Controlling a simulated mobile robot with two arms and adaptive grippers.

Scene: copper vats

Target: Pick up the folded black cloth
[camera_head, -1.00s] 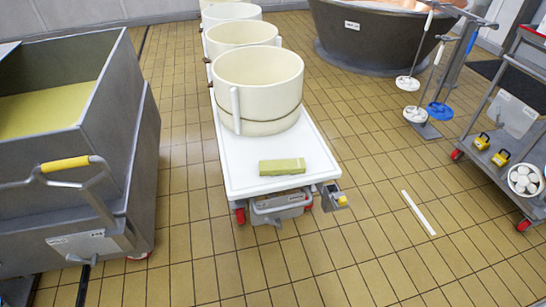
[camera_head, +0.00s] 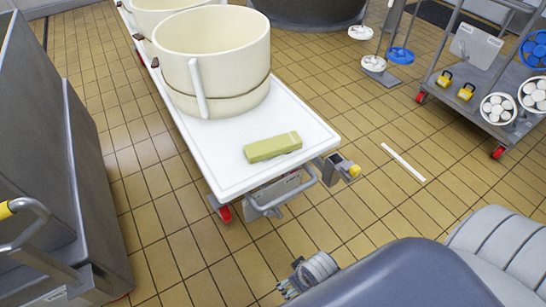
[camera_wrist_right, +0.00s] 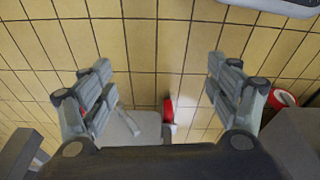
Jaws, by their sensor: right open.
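I see no folded black cloth in either view. In the wrist view my right gripper (camera_wrist_right: 160,65) is open, with its two fingers wide apart and nothing between them. Tiled floor and a red piece show beyond the fingers. In the head view a large blue-grey part of my own body fills the lower right, with a grey ribbed piece at its left end. My left gripper is in neither view.
A white trolley (camera_head: 230,175) carries a cream tub (camera_head: 222,65) and a yellow-green block (camera_head: 272,147). A grey metal cart (camera_head: 40,150) stands at left. A white strip (camera_head: 403,162) lies on open tiled floor.

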